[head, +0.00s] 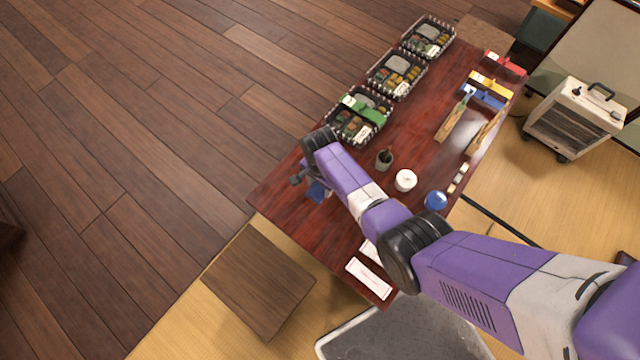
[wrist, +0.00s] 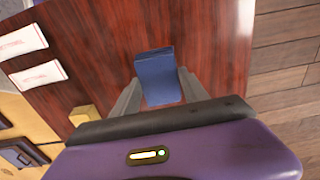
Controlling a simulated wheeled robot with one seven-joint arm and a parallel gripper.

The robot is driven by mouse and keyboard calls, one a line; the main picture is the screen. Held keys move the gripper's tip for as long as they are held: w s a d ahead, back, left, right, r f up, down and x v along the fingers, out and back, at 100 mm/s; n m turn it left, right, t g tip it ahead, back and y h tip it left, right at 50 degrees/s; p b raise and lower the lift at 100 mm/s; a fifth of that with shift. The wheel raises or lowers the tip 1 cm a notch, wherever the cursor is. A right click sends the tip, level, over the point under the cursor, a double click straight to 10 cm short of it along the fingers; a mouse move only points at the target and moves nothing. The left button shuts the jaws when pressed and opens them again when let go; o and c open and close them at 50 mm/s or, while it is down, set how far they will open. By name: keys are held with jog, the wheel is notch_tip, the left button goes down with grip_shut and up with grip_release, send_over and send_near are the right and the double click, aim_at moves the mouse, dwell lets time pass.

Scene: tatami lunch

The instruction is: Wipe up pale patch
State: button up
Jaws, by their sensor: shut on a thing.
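My gripper (wrist: 160,84) is shut on a blue block-like thing (wrist: 157,72), perhaps a folded cloth or sponge, with one grey finger on each side of it. In the head view the blue thing (head: 317,191) shows below my wrist, over the near left part of the dark red table (head: 290,180). I cannot tell whether it touches the table top. A pale, whitish area (head: 465,130) shows on the table between two wooden pieces at the right; it may be a patch or glare. No pale patch shows in the wrist view.
Lunch boxes stand along the table's far left edge, the nearest with a green band (head: 363,109). A dark cup (head: 384,159), a white round pot (head: 405,180) and a blue round thing (head: 436,200) stand mid-table. White packets (head: 368,278) lie at the near end. A heater (head: 575,118) stands at right.

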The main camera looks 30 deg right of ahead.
notch_tip(320, 180, up, 3)
jog(key=p, duration=0.3)
jog(key=shift+f, duration=0.1)
dwell(0.3)
